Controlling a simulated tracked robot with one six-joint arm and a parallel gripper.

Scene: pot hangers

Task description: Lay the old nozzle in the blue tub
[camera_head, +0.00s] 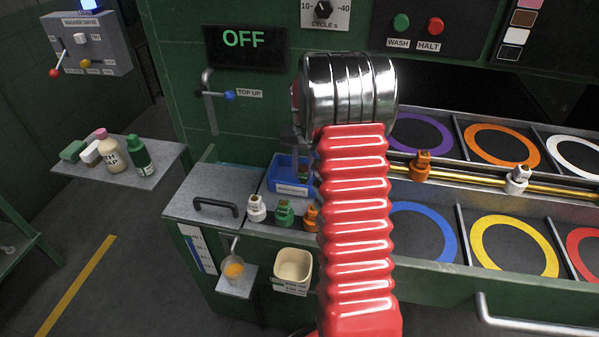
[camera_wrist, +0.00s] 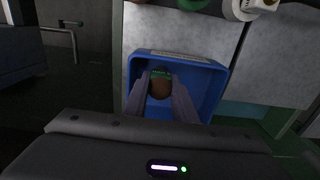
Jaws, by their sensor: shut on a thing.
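The blue tub (camera_head: 280,185) sits on the grey ledge left of my red arm, and the arm hides its right part. In the wrist view the tub (camera_wrist: 213,80) opens below my gripper (camera_wrist: 160,90). The gripper's two grey fingers are shut on the old nozzle (camera_wrist: 160,88), a small brownish piece with a green top. From the wrist, nozzle and fingertips appear within the tub's outline. I cannot tell whether the nozzle touches the floor of the tub. In the head view the arm mostly hides the gripper.
White (camera_head: 256,209), green (camera_head: 284,213) and orange (camera_head: 310,217) nozzles stand along the ledge in front of the tub. A grey lid with a black handle (camera_head: 215,206) lies to the left. A brass rail (camera_head: 460,180) with nozzles runs right. A cream cup (camera_head: 293,265) hangs below.

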